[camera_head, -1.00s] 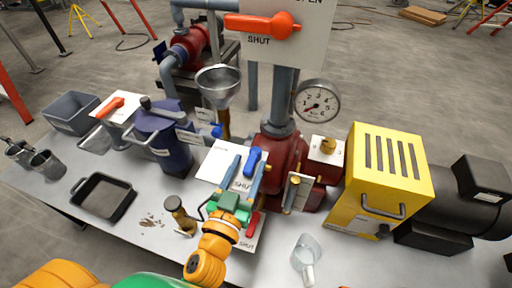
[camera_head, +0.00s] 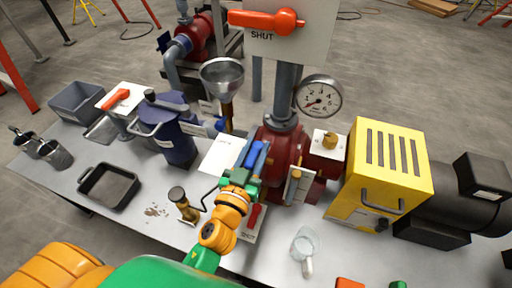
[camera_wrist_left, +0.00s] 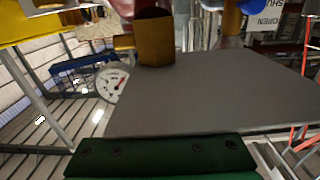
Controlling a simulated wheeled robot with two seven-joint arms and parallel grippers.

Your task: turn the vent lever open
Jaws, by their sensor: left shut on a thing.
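A blue lever (camera_head: 253,154) stands at the labelled plate beside the red pump body (camera_head: 285,150). My left gripper (camera_head: 248,162) reaches up to it from the front, its fingers close together and shut on the lever's handle. The fingers partly hide the lever and its pivot. The left wrist view shows the gripper's green body (camera_wrist_left: 160,158), a grey surface and a brass block (camera_wrist_left: 155,40), but no clear grip. My right gripper is not in view.
A large orange lever (camera_head: 268,19) is on the upright panel marked SHUT.

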